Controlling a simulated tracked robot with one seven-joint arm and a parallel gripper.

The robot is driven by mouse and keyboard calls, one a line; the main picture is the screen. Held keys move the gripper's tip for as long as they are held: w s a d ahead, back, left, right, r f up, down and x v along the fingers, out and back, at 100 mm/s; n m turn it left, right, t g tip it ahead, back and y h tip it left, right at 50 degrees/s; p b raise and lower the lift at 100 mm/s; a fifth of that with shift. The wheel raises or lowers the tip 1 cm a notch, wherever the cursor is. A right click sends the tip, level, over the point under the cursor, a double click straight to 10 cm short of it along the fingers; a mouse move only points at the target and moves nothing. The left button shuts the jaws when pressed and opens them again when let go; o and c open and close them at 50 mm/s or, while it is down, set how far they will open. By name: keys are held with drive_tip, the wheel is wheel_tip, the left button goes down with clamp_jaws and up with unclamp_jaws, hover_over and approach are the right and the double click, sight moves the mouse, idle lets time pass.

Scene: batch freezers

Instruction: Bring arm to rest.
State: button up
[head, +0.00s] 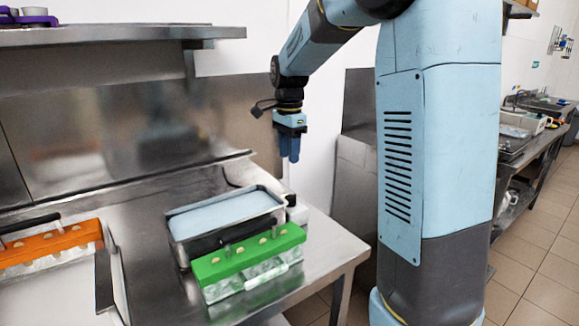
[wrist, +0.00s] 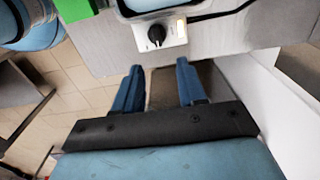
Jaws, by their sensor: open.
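My gripper (head: 289,147) hangs pointing down in the head view, above the table's back right corner, and touches nothing that I can see. In the wrist view its two blue fingers (wrist: 155,88) are apart with nothing between them. My light blue arm reaches out from the column at the right of the head view, bent down at the wrist.
A steel table (head: 337,251) bears a bath-like device (head: 181,232) with pale blue contents. A green rack (head: 248,254) stands at its front; an orange rack (head: 50,246) is at left. A black dial (wrist: 156,34) shows on the device. A shelf (head: 110,35) overhangs at upper left.

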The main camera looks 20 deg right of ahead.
drive_tip(key=shift+r, duration=0.55)
drive_tip(key=s+d+r+n+t, duration=0.1)
drive_tip(key=s+n+t, duration=0.4)
drive_tip(key=s+n, duration=0.9)
drive_tip(key=s+d, duration=0.1)
drive_tip(key=s, duration=1.3)
drive_tip(key=shift+s+r+n+t, duration=0.3)
drive_tip(key=shift+s+r, duration=0.05)
drive_tip(key=shift+r, duration=0.05)
